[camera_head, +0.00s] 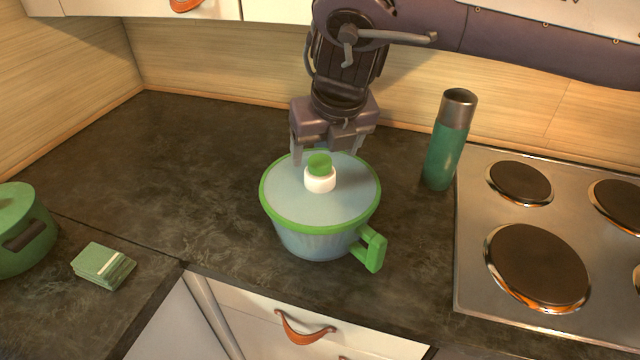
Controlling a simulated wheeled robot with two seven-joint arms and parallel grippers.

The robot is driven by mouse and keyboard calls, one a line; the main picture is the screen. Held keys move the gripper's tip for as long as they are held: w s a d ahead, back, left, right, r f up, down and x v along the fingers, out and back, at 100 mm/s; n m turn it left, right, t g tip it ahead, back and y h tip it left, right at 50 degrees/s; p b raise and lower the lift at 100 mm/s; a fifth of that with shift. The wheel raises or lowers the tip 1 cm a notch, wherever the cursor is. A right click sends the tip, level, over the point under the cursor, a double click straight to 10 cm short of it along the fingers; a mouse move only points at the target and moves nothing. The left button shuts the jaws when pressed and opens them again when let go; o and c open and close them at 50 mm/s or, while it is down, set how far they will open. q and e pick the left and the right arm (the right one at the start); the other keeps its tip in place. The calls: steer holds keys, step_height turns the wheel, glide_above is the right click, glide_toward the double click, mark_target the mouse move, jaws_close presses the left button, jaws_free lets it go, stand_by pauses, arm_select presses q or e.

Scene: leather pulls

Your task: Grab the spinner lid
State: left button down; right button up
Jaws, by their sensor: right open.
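The spinner lid (289,197) is a pale grey-blue disc with a green rim and a white knob topped in green (320,173). It sits on a translucent spinner bowl (312,243) with a green handle at its right, on the dark counter. My right gripper (327,159) is open and points down over the back part of the lid, behind the knob. I cannot tell whether the fingertips touch the lid. My left gripper is not in view.
A green flask with a brown top (447,140) stands right of the bowl, beside the steel hob (470,250). A green pot (22,230) and a stack of green cloths or sponges (103,265) are at the left. The counter (190,170) left of the bowl is clear.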

mark_target(320, 160)
steer(key=x, duration=0.4)
steer(key=shift+w+a+f+p, duration=0.1)
steer(key=shift+a+f+p, duration=0.15)
steer(key=shift+p, duration=0.15)
steer(key=shift+c, duration=0.2)
steer(key=shift+r, duration=0.1)
steer(key=c, duration=1.4)
